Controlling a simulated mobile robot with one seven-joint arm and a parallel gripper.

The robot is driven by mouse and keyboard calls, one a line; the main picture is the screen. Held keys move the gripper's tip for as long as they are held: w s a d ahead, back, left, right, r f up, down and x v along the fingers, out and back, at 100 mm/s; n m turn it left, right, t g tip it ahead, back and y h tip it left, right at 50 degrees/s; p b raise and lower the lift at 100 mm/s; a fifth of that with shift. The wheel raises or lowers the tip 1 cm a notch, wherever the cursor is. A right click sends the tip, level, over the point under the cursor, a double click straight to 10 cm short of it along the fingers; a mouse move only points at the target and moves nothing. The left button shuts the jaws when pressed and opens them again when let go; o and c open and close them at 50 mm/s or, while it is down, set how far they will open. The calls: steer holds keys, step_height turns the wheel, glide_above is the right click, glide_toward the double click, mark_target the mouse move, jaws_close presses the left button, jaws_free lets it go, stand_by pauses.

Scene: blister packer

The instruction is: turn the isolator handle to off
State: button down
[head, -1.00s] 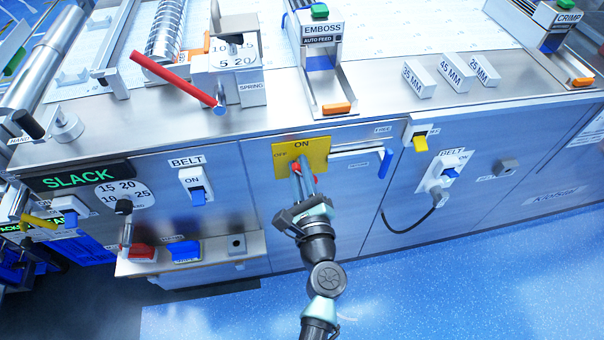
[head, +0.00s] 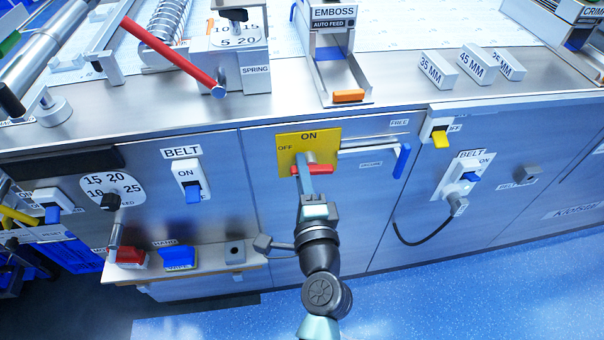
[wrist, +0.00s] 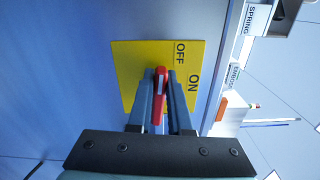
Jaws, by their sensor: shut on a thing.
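The isolator is a yellow plate (head: 328,140) on the cabinet front, marked ON at its top and OFF at its upper left. Its red handle (head: 322,170) lies about level across the plate, its left end below the word OFF. My gripper (head: 303,168) reaches up to it from below and is shut on the handle. In the wrist view, the red handle (wrist: 159,98) sits between the two fingers of my gripper (wrist: 160,88), with the yellow plate (wrist: 127,65) behind. The fingers cover part of the handle in the head view.
A blue-handled lever (head: 402,160) is close on the right of the plate. A BELT switch (head: 190,180) is on the left. A low shelf (head: 215,262) with push buttons sticks out at lower left. The blue floor (head: 450,295) in front is clear.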

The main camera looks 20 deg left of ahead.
steer(key=shift+f+n+b, duration=0.15)
steer(key=shift+n+b, duration=0.25)
steer(key=shift+n, duration=0.3)
steer(key=c, duration=0.8)
jaws_free()
steer(key=shift+c, duration=0.2)
steer(key=v, duration=1.3)
steer(key=shift+b, duration=0.45)
